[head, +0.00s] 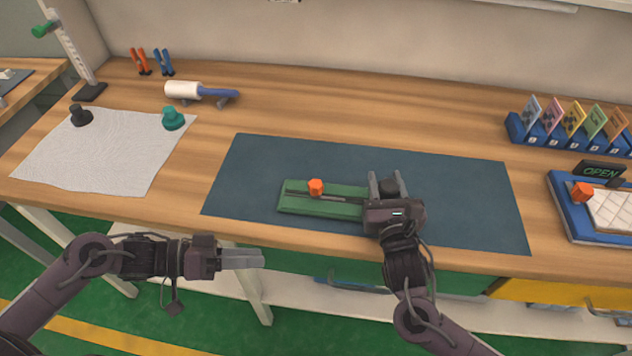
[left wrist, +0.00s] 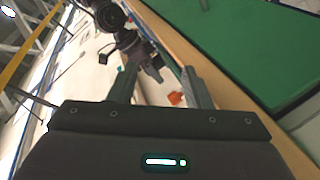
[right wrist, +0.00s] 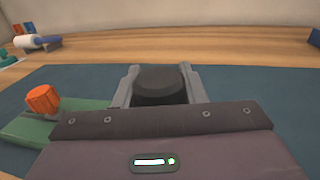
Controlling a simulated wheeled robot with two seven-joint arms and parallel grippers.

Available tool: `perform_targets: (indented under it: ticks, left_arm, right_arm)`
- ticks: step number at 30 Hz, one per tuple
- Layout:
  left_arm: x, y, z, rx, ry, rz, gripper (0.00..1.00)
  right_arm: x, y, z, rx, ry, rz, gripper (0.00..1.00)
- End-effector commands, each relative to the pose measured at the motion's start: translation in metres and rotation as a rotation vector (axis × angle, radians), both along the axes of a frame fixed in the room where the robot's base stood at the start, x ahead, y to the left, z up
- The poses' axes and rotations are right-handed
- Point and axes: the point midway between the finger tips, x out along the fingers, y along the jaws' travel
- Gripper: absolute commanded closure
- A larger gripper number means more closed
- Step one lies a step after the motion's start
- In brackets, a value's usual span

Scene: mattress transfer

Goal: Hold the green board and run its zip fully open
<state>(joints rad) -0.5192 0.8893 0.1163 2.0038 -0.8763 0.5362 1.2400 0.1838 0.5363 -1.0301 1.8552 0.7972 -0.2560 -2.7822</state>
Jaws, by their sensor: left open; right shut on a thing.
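The green board (head: 335,208) lies on the dark mat, with a zip track (head: 345,197) along its length. The orange zip pull (head: 316,187) sits on the track in the board's left part. It also shows in the right wrist view (right wrist: 43,99) and between my left fingers in the left wrist view (left wrist: 177,98). My right gripper (head: 387,182) is shut on a black knob (right wrist: 161,84) at the board's right end, and hides that end. My left gripper (head: 242,258) is open and empty, in front of the table edge, apart from the board.
The dark mat (head: 470,200) is clear right of my right gripper. A white cloth (head: 100,155) with a black and a teal knob lies left. A roller (head: 195,92) and card rack (head: 560,138) stand behind. A blue tray (head: 570,215) is at right.

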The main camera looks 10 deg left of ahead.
Motion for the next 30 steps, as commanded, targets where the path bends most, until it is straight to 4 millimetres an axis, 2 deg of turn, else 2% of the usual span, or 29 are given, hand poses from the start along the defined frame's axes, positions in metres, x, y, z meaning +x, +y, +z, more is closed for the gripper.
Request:
perform_targets:
  ticks: [3,9,15,22,30]
  left_arm:
    - [0.032,-0.008,0.019,0.096,-0.190,0.012,0.55]
    - [0.077,-0.012,0.050,0.317,-0.481,0.014,0.55]
    - [0.103,-0.011,0.071,0.475,-0.652,0.010,0.55]
    - [0.117,-0.025,0.067,0.500,-0.680,0.009,0.55]
    - [0.145,-0.067,0.047,0.497,-0.678,0.011,0.55]
  right_arm:
    - [0.000,0.000,0.001,0.003,-0.003,0.000,1.00]
    - [0.000,0.000,0.002,0.003,-0.003,0.000,1.00]
    - [0.000,0.000,0.001,0.003,-0.003,0.000,1.00]
    - [0.000,0.000,0.001,0.003,-0.003,0.000,1.00]
    - [0.000,0.000,0.001,0.003,-0.003,0.000,1.00]
